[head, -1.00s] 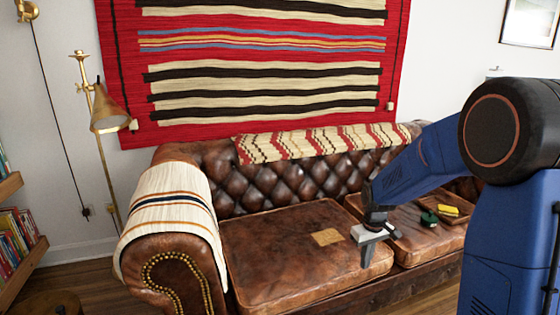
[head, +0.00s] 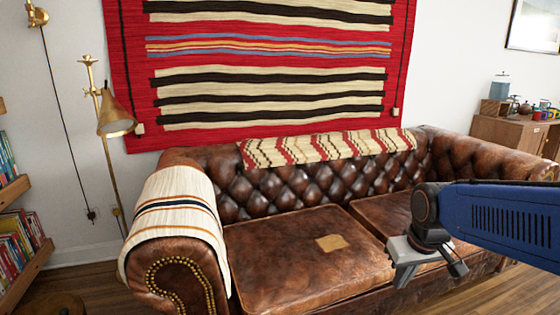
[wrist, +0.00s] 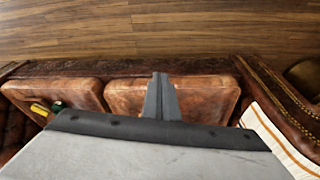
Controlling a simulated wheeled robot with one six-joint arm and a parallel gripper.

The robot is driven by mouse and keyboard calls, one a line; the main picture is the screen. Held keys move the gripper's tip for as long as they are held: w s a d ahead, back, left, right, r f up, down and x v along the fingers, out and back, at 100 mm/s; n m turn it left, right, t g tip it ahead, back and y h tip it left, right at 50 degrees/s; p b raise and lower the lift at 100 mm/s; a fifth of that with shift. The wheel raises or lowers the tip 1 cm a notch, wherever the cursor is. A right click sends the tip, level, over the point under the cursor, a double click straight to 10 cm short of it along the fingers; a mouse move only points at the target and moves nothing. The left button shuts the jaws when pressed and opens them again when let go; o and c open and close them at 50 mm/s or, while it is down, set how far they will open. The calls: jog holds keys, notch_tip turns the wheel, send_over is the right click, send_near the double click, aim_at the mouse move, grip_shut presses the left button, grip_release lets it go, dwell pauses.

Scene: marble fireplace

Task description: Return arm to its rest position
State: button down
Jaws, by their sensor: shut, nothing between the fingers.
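My gripper (head: 402,272) is in the head view at the lower right, in front of the right half of the leather sofa (head: 295,258). Its fingers are shut with nothing between them, and they point down. The blue arm link enters from the right edge. In the wrist view the shut fingers (wrist: 160,98) show in the middle, with sofa cushions beyond them.
A tan patch (head: 331,242) lies on the left seat cushion. Green and yellow items (wrist: 45,108) show at the left in the wrist view. A brass floor lamp (head: 115,118) and bookshelf (head: 20,240) stand left. A wooden cabinet (head: 505,137) stands right. Wood floor (wrist: 160,28) is clear.

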jog(key=s+r+m+t, duration=0.1)
jog(key=s, duration=1.2)
jog(key=shift+s+a+r+t, duration=0.15)
jog(key=shift+s+r+t, duration=0.05)
jog(key=shift+s+t, duration=0.1)
